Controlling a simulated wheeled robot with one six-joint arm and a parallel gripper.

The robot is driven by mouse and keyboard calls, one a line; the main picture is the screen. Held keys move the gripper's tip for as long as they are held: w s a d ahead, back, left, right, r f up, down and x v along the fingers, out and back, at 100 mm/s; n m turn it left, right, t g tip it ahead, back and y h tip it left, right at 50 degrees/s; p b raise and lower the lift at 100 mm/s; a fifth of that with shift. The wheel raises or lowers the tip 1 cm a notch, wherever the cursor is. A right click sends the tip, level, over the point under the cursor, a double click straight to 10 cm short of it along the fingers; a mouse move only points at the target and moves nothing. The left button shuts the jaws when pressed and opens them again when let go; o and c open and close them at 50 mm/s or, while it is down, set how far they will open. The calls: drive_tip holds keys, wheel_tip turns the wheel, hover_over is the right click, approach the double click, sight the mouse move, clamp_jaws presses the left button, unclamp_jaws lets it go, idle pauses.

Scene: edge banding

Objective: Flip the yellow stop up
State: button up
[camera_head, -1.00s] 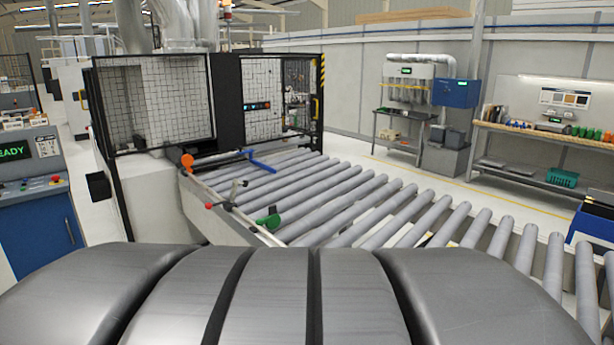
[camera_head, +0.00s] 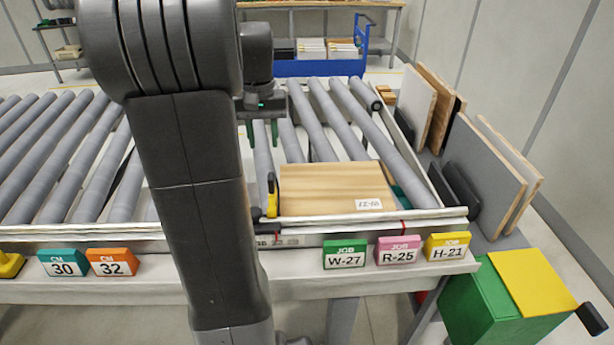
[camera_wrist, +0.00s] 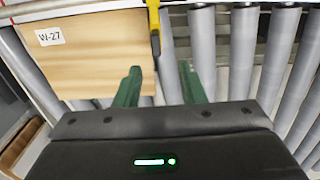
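The yellow stop (camera_head: 272,203) is a narrow piece with a dark tip, at the left edge of a wooden panel (camera_head: 325,185) near the front rail. In the wrist view the stop (camera_wrist: 154,22) runs along the edge of the panel (camera_wrist: 95,60), which bears a W-27 label. I cannot tell whether the stop lies flat or stands tilted. My gripper (camera_head: 263,145) hangs above the rollers behind the stop, its green fingers apart. In the wrist view my gripper (camera_wrist: 159,72) is open and empty, the stop's tip just beyond the gap between the fingers.
Grey rollers (camera_head: 60,155) extend left. The front ledge holds tags 30 (camera_head: 62,263), 32 (camera_head: 112,262), W-27 (camera_head: 345,254), R-25 (camera_head: 398,250) and H-21 (camera_head: 447,246). Boards (camera_head: 485,170) lean on the right. A green box (camera_head: 480,305) stands front right.

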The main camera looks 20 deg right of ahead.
sight(271, 176)
drive_tip(key=f, duration=0.9)
drive_tip(key=d+f, duration=0.1)
drive_tip(key=f, duration=0.3)
drive_tip(key=shift+w+f+p, duration=0.25)
drive_tip(key=shift+p, duration=0.15)
clamp_jaws()
